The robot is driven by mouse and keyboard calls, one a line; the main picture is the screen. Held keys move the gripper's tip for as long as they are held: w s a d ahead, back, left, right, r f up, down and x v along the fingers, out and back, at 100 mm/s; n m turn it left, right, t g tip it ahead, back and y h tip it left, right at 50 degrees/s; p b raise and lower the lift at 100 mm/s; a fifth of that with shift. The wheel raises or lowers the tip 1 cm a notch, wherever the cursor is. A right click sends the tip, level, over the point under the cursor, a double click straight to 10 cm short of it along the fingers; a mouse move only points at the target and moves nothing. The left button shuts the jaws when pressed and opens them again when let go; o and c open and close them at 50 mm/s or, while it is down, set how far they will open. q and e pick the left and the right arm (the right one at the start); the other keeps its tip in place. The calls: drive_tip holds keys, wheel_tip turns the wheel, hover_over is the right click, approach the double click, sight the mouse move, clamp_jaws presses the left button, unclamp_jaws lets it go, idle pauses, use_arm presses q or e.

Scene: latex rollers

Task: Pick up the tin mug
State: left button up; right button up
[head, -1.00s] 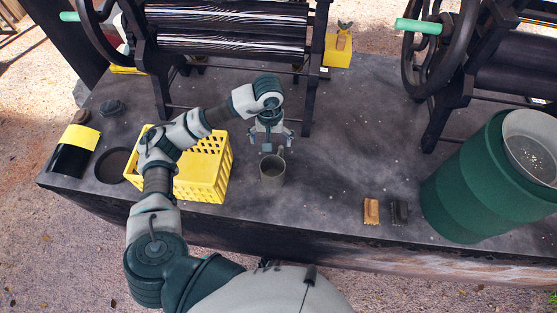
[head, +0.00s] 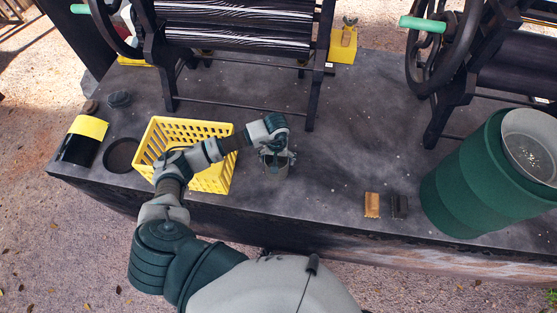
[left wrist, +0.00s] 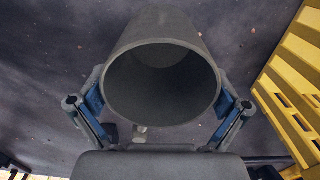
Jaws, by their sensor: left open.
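The grey tin mug (head: 276,170) stands upright on the dark table, just right of the yellow crate. In the left wrist view its round open mouth (left wrist: 162,84) fills the middle. My left gripper (head: 276,156) is over the mug from above. In the left wrist view the left gripper (left wrist: 163,112) is open, with one blue-padded finger on each side of the mug. I cannot tell whether the pads touch its wall. The mug's handle is mostly hidden. My right gripper is not in view.
The yellow crate (head: 222,180) stands close to the left of the mug. Roller machines (head: 235,45) stand behind. A tan block (head: 372,205), a dark block (head: 399,206) and a green barrel (head: 462,185) are to the right. The table between is clear.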

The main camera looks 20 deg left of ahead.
use_arm(q)
drive_tip(key=shift+f, duration=0.45)
drive_tip(key=c, duration=0.9)
drive_tip(key=shift+c, duration=0.2)
drive_tip(key=shift+r, duration=0.1)
